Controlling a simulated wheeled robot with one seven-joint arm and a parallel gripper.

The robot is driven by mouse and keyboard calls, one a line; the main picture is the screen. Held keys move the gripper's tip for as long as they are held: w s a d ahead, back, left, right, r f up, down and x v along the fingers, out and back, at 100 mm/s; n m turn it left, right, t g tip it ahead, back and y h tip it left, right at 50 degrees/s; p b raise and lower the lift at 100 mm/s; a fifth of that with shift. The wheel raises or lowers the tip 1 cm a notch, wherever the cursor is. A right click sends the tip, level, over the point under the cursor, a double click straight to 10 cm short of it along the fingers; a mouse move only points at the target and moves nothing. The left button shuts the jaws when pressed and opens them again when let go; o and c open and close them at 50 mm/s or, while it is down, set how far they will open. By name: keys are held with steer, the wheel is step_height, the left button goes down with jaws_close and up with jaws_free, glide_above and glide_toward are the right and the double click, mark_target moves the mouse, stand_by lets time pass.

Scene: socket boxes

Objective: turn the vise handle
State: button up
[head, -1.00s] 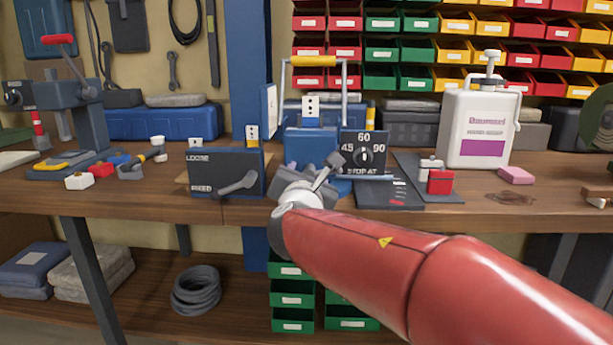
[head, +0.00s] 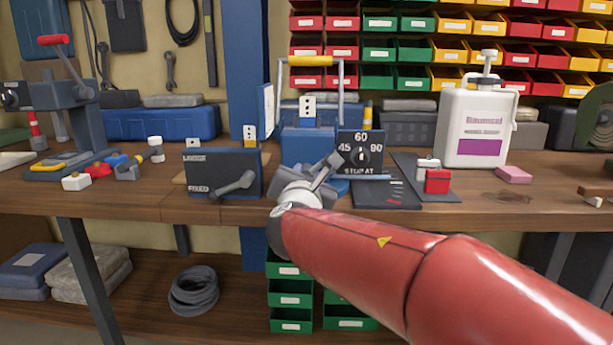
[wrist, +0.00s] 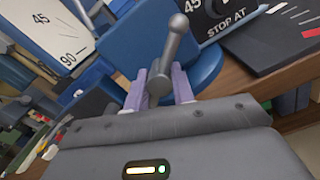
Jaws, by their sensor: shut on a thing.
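The vise handle is a grey bar with a ball end (wrist: 172,48) in the wrist view. It stands tilted in front of the rounded blue vise body (wrist: 190,72). In the head view the handle (head: 325,168) rises just beyond my wrist, in front of the blue vise (head: 308,146). My gripper (wrist: 160,82) is shut on the handle, with a pale lilac finger on each side of the bar. In the head view my arm and wrist hide the fingers and the handle's lower part.
A dark LOOSE/FIXED box (head: 222,168) with its own lever stands left of my gripper. A STOP AT dial (head: 360,152) stands to the right. In the wrist view a white angle plate (wrist: 50,25) is at upper left. A white pump bottle (head: 476,128) stands farther right.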

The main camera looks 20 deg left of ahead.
steer(key=shift+s+a+r, duration=0.1)
steer(key=shift+s+a, duration=0.15)
steer(key=shift+a, duration=0.15)
steer(key=o, duration=1)
steer(key=shift+a, duration=0.1)
steer(key=shift+o, duration=1.7)
steer(key=shift+w+d, duration=0.1)
steer(key=shift+d, duration=0.1)
steer(key=b+v, duration=0.1)
steer(key=v, duration=0.7)
